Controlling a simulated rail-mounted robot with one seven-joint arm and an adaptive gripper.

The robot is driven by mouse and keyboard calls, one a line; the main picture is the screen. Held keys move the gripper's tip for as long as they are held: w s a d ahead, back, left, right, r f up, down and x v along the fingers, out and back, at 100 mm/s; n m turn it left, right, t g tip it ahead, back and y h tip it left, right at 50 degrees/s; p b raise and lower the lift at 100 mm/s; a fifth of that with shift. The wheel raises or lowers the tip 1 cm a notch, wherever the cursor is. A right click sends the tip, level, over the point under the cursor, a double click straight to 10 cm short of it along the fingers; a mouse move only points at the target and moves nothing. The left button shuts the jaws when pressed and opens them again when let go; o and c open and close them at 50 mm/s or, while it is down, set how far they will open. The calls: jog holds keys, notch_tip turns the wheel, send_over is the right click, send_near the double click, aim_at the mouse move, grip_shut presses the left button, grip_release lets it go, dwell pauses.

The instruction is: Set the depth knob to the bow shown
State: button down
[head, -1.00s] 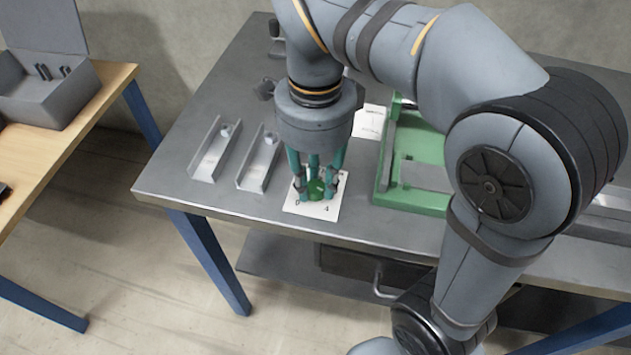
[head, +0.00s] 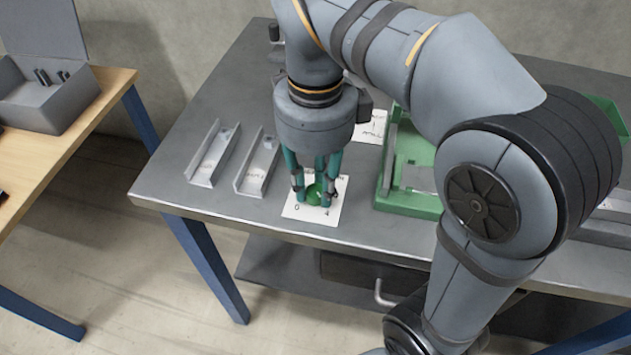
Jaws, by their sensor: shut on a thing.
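The green depth knob (head: 315,195) sits on a white dial card (head: 331,212) near the front edge of the grey table. The figures 0 and 4 show along the card's front side; the rest of its marks are hidden or too small to read. My gripper (head: 314,197) points straight down over the card, its teal fingers shut on the knob from either side. The fingers partly hide the knob, and I cannot make out its pointer. A white paper with small dark writing (head: 371,127) lies behind my gripper, partly covered; I cannot read it.
Two metal channel trays, one at the left (head: 213,153) and one nearer the dial (head: 258,164), lie left of the card. A green fixture (head: 409,203) stands close on the right. A grey open box (head: 45,105) stands on the wooden table (head: 75,130) at the left.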

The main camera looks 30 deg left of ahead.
aim_at(317, 190)
jog(key=c, duration=1.5)
grip_release()
jog(key=shift+o, duration=0.3)
notch_tip(317, 190, up, 12)
jog(key=shift+f, duration=0.1)
